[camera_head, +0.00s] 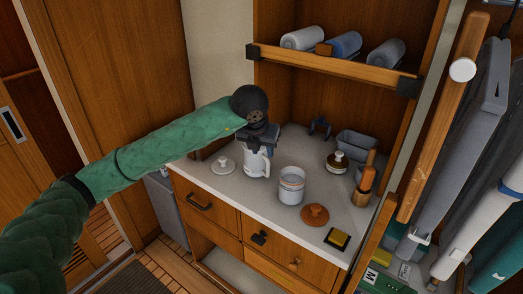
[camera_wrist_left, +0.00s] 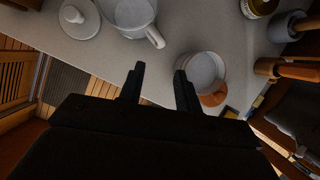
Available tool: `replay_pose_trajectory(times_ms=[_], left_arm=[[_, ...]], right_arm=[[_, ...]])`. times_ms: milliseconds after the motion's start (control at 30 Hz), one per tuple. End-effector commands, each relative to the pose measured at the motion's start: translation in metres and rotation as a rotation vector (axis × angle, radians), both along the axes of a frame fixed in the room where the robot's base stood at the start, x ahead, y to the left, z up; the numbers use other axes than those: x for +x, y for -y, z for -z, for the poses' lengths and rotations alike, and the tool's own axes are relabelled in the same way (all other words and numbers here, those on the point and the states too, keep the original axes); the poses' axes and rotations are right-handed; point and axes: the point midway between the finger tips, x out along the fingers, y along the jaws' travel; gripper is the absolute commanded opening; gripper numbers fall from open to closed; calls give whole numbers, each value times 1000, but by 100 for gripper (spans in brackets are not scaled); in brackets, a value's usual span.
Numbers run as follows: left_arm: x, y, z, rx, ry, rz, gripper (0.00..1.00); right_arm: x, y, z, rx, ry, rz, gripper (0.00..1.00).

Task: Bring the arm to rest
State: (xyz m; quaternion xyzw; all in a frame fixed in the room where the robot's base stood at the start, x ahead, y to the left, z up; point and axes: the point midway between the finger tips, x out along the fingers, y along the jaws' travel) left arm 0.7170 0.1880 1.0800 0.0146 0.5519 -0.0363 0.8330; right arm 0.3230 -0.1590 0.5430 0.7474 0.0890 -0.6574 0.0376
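My left arm comes in from the left in the head view, its gripper (camera_head: 260,138) above the counter at the white mug (camera_head: 257,163). The wrist view shows its two dark fingers (camera_wrist_left: 159,74) apart, with only bare countertop between them. The white mug (camera_wrist_left: 134,14) is just beyond the fingertips there, its handle toward them; I cannot tell whether they touch. A white banded canister (camera_head: 291,186) stands right of the mug; it is also right of the fingers in the wrist view (camera_wrist_left: 203,72). My right gripper is not in view.
On the counter (camera_head: 232,188) are a white lid (camera_head: 223,165), a brown lid (camera_head: 315,214), a yellow-black block (camera_head: 337,239), a lidded jar (camera_head: 337,161) and a grey bin (camera_head: 356,145). A shelf (camera_head: 335,68) with rolled towels is above. Hanging garments are at right.

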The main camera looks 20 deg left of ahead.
Motion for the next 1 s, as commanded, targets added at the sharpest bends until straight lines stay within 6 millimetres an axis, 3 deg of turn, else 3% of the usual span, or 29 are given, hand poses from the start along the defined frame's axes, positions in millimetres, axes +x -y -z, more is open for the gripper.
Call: replay_pose_trajectory(times_ms=[200, 567, 667, 800, 1000], left_arm=[[-4, 0, -9, 0, 1, 1, 34], [-6, 5, -6, -17, -4, 15, 34], [-14, 26, 4, -90, -22, 74, 34], [-40, 82, 21, -311, -62, 217, 34], [-89, 162, 16, -729, -100, 388, 34]], right_arm=[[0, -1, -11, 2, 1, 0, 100], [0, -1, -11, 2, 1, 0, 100], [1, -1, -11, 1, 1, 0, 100], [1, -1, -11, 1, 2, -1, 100], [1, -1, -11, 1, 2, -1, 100]])
